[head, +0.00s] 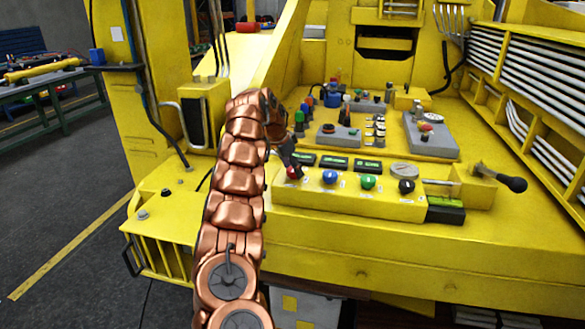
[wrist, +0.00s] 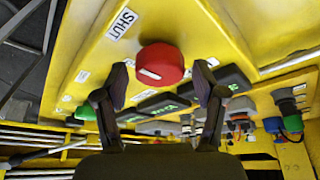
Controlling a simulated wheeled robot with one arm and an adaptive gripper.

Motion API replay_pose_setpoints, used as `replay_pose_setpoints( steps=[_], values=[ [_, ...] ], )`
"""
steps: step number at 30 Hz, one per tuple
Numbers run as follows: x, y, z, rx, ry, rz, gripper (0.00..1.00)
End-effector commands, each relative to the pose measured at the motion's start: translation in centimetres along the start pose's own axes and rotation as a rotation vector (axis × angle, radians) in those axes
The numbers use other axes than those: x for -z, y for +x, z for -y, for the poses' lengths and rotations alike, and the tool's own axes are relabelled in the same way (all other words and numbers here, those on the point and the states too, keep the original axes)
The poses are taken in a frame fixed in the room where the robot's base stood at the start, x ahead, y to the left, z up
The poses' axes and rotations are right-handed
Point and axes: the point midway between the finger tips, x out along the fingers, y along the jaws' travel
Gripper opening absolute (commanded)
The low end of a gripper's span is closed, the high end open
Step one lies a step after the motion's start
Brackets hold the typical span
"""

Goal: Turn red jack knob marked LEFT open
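The red jack knob (wrist: 160,63) is round with a white line on its face, and it sits on the yellow control panel (wrist: 95,50). A label reading SHUT (wrist: 122,23) is beside it in the wrist view; I see no readable LEFT mark. In the head view the knob (head: 293,174) is at the left end of the knob row, partly hidden by my gripper (head: 291,160). My gripper (wrist: 160,84) is open in the wrist view, one finger on each side of the knob, with gaps showing between fingers and knob.
Blue (head: 330,177), green (head: 368,182) and black (head: 406,187) knobs sit to the right along the same panel. Small green displays (head: 335,163) are behind them. A black-handled lever (head: 512,183) sticks out at the right. More controls and connectors stand farther back.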

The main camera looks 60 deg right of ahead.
Motion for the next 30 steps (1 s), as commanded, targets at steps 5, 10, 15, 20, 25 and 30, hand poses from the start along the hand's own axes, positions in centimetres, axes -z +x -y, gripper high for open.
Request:
replay_pose_setpoints(
  steps=[5, 10, 15, 20, 25, 30],
  values=[
    [0.01, 0.01, -0.01, 0.000, 0.000, 0.000, 0.48],
    [0.02, 0.00, -0.02, 0.000, 0.000, 0.000, 0.30],
    [0.02, 0.00, -0.02, 0.000, 0.000, 0.000, 0.16],
    [-0.03, 0.07, -0.02, 0.004, -0.008, 0.001, 0.16],
    [-0.11, 0.22, -0.06, 0.021, -0.047, 0.001, 0.16],
    [-0.26, 0.42, -0.15, 0.054, -0.128, 0.004, 0.16]
  ],
)
